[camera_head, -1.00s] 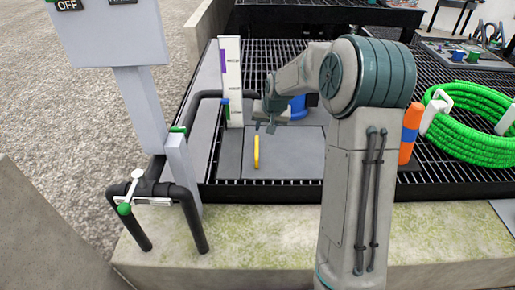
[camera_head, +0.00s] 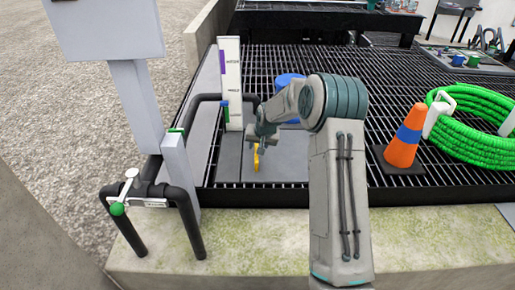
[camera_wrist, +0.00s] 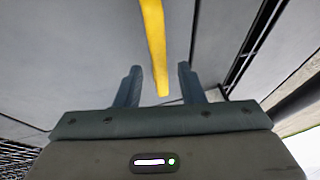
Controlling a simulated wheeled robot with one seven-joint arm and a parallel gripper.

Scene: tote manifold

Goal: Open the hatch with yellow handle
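The hatch (camera_head: 285,165) is a flat grey panel set in the black grating, and it lies shut. Its yellow handle (camera_head: 257,160) stands out near the panel's left side. My gripper (camera_head: 262,143) is just above the handle in the head view and partly covers its upper end. In the wrist view the handle (camera_wrist: 154,45) runs down from the top edge, and its near end lies between the two fingers of my gripper (camera_wrist: 158,85). The fingers are apart, with a gap on both sides of the handle.
A white post (camera_head: 231,82) and a dark pipe (camera_head: 205,98) stand behind and left of the hatch. A blue round object (camera_head: 290,82) is behind my arm. An orange cone (camera_head: 402,145) and a coiled green hose (camera_head: 470,128) are at the right.

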